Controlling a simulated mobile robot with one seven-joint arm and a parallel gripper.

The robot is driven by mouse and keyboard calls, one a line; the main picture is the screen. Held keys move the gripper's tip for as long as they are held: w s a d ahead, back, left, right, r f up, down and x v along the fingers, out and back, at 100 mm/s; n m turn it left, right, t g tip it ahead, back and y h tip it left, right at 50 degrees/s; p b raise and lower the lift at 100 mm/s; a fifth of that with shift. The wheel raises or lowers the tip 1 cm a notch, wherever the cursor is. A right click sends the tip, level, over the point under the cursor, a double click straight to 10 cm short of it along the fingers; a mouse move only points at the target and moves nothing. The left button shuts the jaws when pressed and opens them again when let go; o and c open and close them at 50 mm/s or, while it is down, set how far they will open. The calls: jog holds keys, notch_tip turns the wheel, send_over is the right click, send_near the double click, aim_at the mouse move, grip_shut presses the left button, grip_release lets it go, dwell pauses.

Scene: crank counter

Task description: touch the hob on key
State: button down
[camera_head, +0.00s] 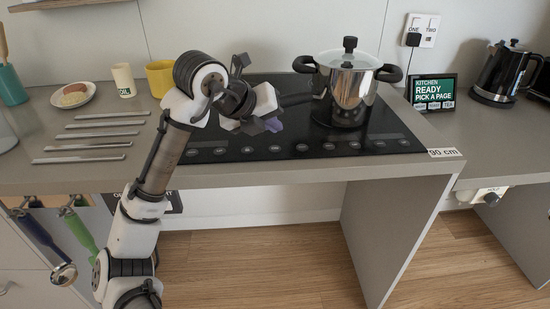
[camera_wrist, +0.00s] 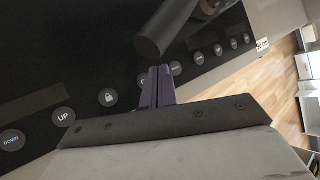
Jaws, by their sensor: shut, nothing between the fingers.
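The black glass hob (camera_head: 260,85) is set in the grey counter, with a row of round grey keys along its front edge. In the wrist view I can read a DOWN key (camera_wrist: 11,140), an UP key (camera_wrist: 63,116) and a lock key (camera_wrist: 108,97). One key (camera_wrist: 142,80) right of the lock is partly hidden behind my fingers. The key (camera_wrist: 175,68) just right of the fingers has a label too small to read. I cannot tell which key is the on key. My gripper (camera_head: 273,124), with purple fingertips (camera_wrist: 157,72), is shut and empty over the key row; I cannot tell whether it touches.
A steel pot (camera_head: 350,85) with a lid stands on the hob's right side. A dark handle (camera_wrist: 165,30) reaches close to my fingers in the wrist view. Metal strips (camera_head: 95,134) lie left of the hob. A kettle (camera_head: 503,75) stands far right.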

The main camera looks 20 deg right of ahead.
aim_at(279, 148)
jog(key=shift+f+b, duration=0.6)
jog(key=shift+f, duration=0.75)
jog(key=shift+f, duration=0.15)
dwell(0.8)
jog(key=shift+f, duration=0.3)
jog(key=shift+f+b, duration=0.3)
jog(key=shift+b, duration=0.2)
dwell(0.3)
jog(key=shift+s+f, duration=0.15)
jog(key=shift+f, duration=0.25)
dwell(0.5)
jog(key=shift+r+p, duration=0.45)
jog(key=shift+r, duration=0.55)
